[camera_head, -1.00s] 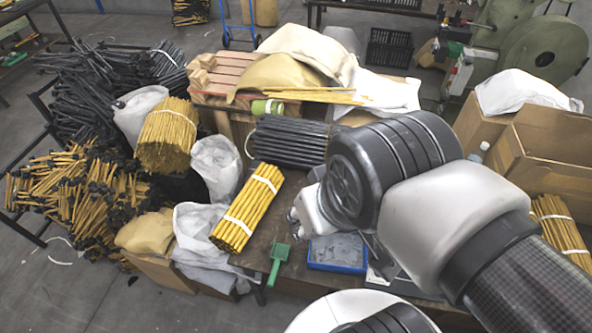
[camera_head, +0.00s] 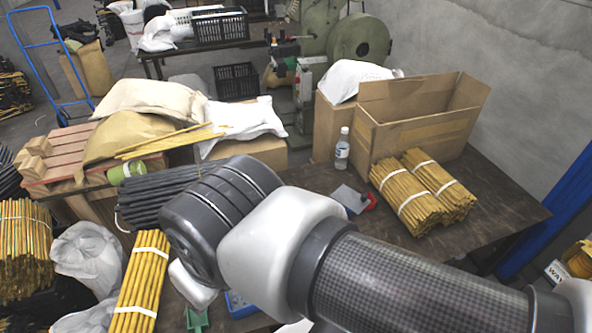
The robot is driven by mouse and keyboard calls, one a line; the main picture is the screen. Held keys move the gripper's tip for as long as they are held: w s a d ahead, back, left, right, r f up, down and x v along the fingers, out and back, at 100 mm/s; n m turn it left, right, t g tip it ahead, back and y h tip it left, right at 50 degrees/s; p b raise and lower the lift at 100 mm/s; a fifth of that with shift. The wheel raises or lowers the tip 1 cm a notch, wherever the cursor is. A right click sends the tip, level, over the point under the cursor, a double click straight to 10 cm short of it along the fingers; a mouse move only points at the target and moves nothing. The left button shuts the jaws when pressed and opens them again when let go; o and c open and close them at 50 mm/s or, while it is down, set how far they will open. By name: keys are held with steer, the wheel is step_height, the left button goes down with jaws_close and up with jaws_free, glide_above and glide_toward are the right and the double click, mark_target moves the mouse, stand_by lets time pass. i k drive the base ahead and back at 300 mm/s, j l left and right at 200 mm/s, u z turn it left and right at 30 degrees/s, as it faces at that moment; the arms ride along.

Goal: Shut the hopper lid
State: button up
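I cannot make out a hopper or its lid in this view. A green machine (camera_head: 358,38) with a large round wheel stands at the back, possibly a rivet press. Its lower part is partly hidden behind a white sack (camera_head: 352,78) and cardboard boxes. My arm crosses the lower middle of the picture, its dark grey joint over the table. My gripper's fingers do not show; the arm hides that area.
The table (camera_head: 500,205) holds an open cardboard box (camera_head: 415,120), a bottle (camera_head: 342,150) and yellow stick bundles (camera_head: 408,195). More bundles (camera_head: 142,280) and dark rods (camera_head: 165,195) lie left. A blue post (camera_head: 560,215) stands right. Bare tabletop shows right of the bundles.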

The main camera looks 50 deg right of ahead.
mark_target(350, 199)
steer(key=z, duration=2.15)
steer(key=i+z, duration=0.15)
steer(key=i, duration=0.3)
steer(key=i+l, duration=0.05)
steer(key=l, duration=0.05)
